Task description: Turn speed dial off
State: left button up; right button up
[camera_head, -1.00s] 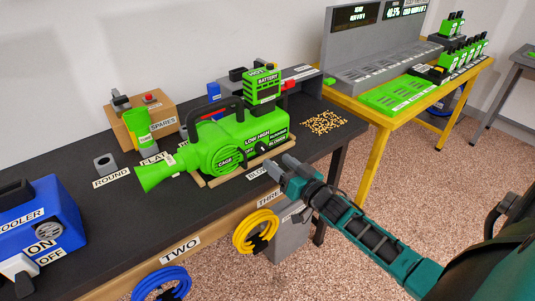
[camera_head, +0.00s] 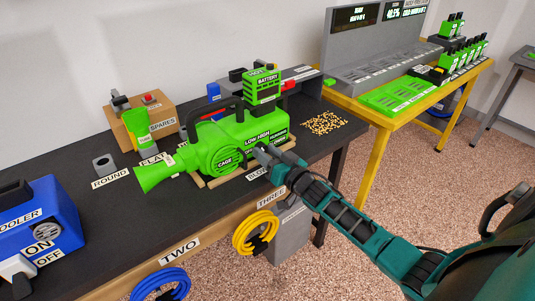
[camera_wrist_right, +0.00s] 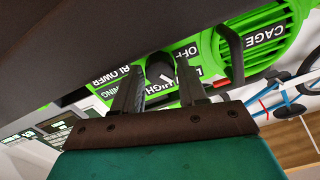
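A bright green blower (camera_head: 228,150) lies on the dark bench, its nozzle to the left and a black battery label on top. Its side carries LOW, HIGH and OFF labels. The dark round speed dial (camera_wrist_right: 160,68) shows in the right wrist view, between my fingers and close to them; its setting cannot be made out. My right gripper (camera_head: 265,152) is at the blower's front side and hides the dial in the head view. Its two fingers (camera_wrist_right: 160,92) are apart, one on each side of the dial; contact cannot be told. My left gripper is not in view.
A pile of small yellow pellets (camera_head: 325,122) lies right of the blower. A blue cooler (camera_head: 40,215) stands at the left. Yellow (camera_head: 256,232) and blue hose coils hang at the bench front. A yellow table (camera_head: 378,160) stands at the right.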

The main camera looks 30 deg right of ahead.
jog(key=c, duration=0.7)
jog(key=shift+o, duration=0.2)
jog(key=n, duration=0.5)
jog(key=shift+n, duration=0.4)
jog(key=n, duration=0.3)
jog(key=shift+n+b, duration=0.35)
jog(key=shift+n, duration=1.25)
jog(key=o, duration=1)
jog(key=shift+o, duration=0.2)
